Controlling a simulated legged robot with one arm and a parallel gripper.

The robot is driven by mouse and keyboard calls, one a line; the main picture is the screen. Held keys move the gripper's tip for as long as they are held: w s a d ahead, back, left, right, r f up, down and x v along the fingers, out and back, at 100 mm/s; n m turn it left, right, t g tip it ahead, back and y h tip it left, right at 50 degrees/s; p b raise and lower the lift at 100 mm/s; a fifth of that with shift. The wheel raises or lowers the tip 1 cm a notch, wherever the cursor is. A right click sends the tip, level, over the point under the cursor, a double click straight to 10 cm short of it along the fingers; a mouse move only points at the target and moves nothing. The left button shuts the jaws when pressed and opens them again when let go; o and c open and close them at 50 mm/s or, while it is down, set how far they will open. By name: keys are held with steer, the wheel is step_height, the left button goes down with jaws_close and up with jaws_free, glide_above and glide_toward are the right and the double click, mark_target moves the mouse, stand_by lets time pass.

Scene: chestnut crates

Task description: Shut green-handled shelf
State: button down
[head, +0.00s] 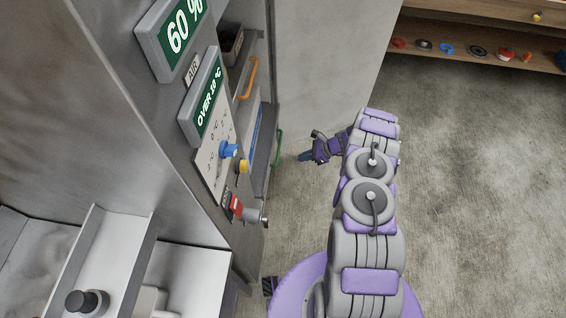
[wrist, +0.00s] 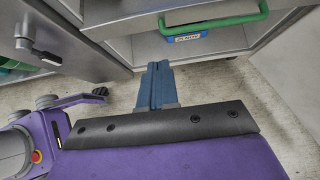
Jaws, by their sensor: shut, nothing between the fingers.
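The green handle (head: 278,149) is on the edge of a grey metal shelf (head: 263,152) low in the cabinet in the head view. The shelf edge stands out past the control panel; how far it is pulled out I cannot tell. In the wrist view the green handle (wrist: 215,21) crosses the top, above a blue label (wrist: 187,38). My gripper (head: 304,156) is a little right of the handle in the head view, apart from it. In the wrist view my gripper's blue fingers (wrist: 157,66) are together and empty, below the handle.
An orange handle (head: 248,79) is on a shelf above the green one. A control panel with a blue knob (head: 228,150), yellow knob and red switch (head: 235,206) faces the open floor (head: 470,190). A wooden shelf (head: 475,38) with small items stands at the back right.

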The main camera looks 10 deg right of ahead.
steer(key=b, duration=0.3)
glide_toward(270, 165)
step_height(270, 165, down, 4)
steer(key=shift+w+a+r+b, duration=0.1)
steer(key=shift+a+b, duration=0.05)
steer(key=shift+a, duration=0.6)
steer(key=shift+w+a+r+b, duration=0.15)
steer(key=shift+a, duration=0.6)
steer(key=shift+w+a+r+b, duration=0.1)
steer(key=shift+a+b, duration=0.05)
steer(key=shift+a, duration=0.6)
